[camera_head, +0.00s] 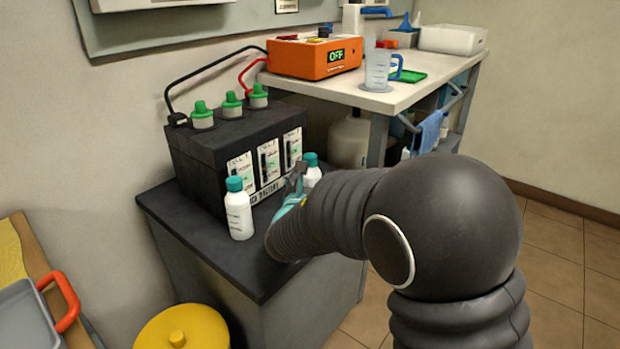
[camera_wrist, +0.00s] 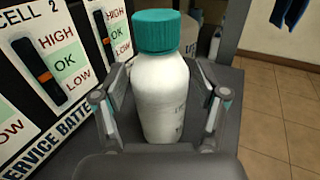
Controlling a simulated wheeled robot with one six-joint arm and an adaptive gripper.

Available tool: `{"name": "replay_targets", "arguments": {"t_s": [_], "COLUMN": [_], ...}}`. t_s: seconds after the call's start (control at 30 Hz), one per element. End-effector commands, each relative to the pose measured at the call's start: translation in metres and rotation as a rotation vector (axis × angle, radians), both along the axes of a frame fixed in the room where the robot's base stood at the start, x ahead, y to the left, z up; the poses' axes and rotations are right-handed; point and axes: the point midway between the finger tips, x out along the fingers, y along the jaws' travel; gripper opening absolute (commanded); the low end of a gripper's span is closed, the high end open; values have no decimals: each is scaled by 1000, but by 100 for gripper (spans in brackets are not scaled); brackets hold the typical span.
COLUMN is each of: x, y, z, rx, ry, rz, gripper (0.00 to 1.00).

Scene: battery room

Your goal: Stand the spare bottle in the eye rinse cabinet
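Two white bottles with teal caps stand upright on the dark battery stand. One bottle (camera_head: 239,212) is at the front left, clear of my gripper. The other bottle (camera_head: 312,175) is partly hidden behind my gripper (camera_head: 292,190). In the wrist view, a bottle (camera_wrist: 160,95) stands between the two fingers of my gripper (camera_wrist: 163,100). The fingers are spread on either side of it, with a narrow gap at the right; contact at the left is unclear. I cannot make out an eye rinse cabinet in either view.
A black battery (camera_head: 235,150) with green caps stands right beside the bottles. An orange charger (camera_head: 313,57) reading OFF and a measuring jug (camera_head: 377,70) are on the bench (camera_head: 415,92) behind. A yellow lid (camera_head: 180,330) is at the lower left. Open tiled floor lies right.

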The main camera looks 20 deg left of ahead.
Motion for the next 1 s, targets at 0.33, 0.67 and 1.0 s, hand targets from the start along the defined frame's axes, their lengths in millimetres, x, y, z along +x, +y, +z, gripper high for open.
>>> {"name": "replay_targets", "arguments": {"t_s": [0.33, 0.67, 1.0], "x": [0, -46, -105], "y": [0, -2, -7], "z": [2, 2, 3], "rx": [0, 0, 0], "ry": [0, 0, -1], "rz": [0, 4, 3], "gripper": [79, 79, 79]}}
